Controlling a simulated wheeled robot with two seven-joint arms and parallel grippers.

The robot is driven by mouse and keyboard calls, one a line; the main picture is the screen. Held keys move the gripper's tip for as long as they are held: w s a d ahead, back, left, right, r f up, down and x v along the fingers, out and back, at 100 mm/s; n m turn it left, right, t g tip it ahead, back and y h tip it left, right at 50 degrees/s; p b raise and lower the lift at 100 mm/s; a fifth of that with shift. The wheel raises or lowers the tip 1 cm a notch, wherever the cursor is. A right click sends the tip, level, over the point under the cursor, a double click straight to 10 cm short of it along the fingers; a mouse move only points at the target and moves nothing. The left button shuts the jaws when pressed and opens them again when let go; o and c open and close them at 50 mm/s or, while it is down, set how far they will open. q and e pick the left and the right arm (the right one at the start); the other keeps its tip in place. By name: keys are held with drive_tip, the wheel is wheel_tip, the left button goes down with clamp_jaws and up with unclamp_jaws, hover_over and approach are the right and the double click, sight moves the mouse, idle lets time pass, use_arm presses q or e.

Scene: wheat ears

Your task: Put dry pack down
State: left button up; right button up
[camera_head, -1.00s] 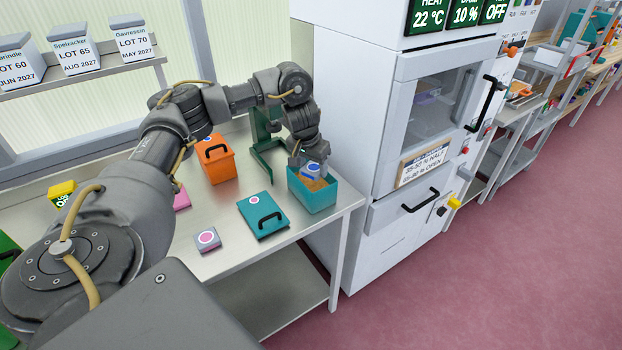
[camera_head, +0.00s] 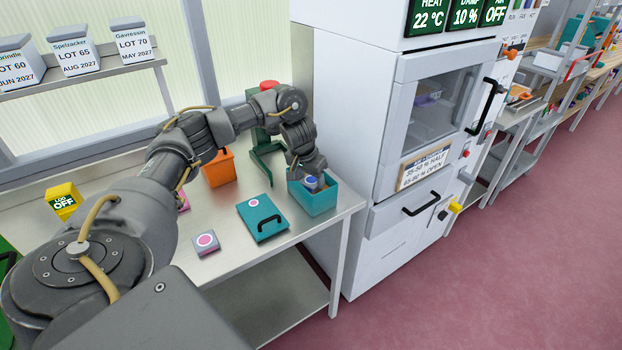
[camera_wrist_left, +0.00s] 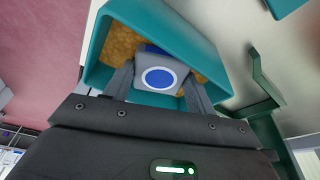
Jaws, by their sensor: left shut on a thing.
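The dry pack (camera_head: 312,183) is a small grey-blue pack with a white disc ringed in blue on top. My left gripper (camera_head: 305,172) is shut on it, inside the mouth of an open teal box (camera_head: 322,203) at the table's right end. In the left wrist view the pack (camera_wrist_left: 160,77) sits between the fingers of my left gripper (camera_wrist_left: 158,88). Tan grainy filling shows around it, inside the walls of the teal box (camera_wrist_left: 212,62). I cannot tell whether the pack touches the filling. My right gripper is not in view.
A teal lid (camera_head: 265,222) with a black handle and a pink-topped grey pack (camera_head: 206,243) lie on the metal table (camera_head: 225,270). An orange box (camera_head: 219,170) and a green stand (camera_head: 268,163) are behind. A white cabinet (camera_head: 345,130) rises close on the right.

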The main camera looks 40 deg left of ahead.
use_arm(q)
drive_tip(key=o, duration=1.1)
drive_tip(key=shift+f, duration=0.15)
drive_tip(key=shift+r, duration=0.25)
drive_tip(key=p+v, duration=0.3)
drive_tip(key=v, duration=0.9)
drive_tip(key=shift+a, duration=0.1)
